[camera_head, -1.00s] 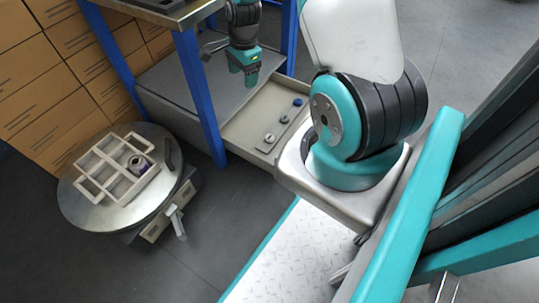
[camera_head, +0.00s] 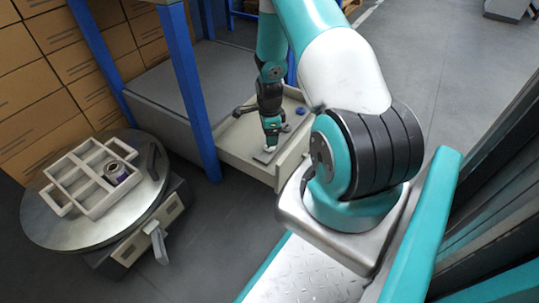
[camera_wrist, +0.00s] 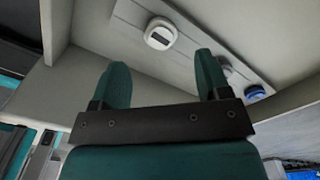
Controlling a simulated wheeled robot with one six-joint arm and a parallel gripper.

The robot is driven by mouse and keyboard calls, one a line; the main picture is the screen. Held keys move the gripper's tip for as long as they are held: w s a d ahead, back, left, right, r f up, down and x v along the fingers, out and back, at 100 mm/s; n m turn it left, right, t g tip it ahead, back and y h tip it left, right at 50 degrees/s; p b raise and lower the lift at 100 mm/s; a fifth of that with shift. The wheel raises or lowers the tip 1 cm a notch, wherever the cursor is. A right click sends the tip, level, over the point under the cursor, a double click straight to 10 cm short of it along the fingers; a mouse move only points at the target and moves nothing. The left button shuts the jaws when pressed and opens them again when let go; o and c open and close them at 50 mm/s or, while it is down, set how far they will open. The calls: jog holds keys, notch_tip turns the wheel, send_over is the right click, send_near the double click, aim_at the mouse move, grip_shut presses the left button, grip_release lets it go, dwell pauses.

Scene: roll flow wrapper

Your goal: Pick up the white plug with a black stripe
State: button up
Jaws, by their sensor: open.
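The white plug with a black stripe (camera_wrist: 161,34) is round and sits on a grey strip (camera_wrist: 190,45) in the drawer, seen in the wrist view. My gripper (camera_wrist: 163,68) is open and empty, with one fingertip to either side below the plug in that picture. The plug shows ahead of the gap, and I see no contact. In the head view my gripper (camera_head: 271,142) is down inside the open drawer (camera_head: 232,150), over the strip's near end. There the arm and fingers largely hide the plug.
A blue plug (camera_wrist: 254,93) and a greyish plug (camera_wrist: 226,68), partly behind the right finger, share the strip. Drawer walls and a blue table leg (camera_head: 190,85) stand close. A compartment tray (camera_head: 97,211) holding a roll (camera_head: 116,173) lies on a round table (camera_head: 70,233) at left.

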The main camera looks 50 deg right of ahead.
aim_at(270, 149)
jog(key=shift+f+b, duration=2.55)
jog(key=shift+f, duration=0.5)
jog(key=shift+r, duration=0.1)
jog(key=c, duration=1)
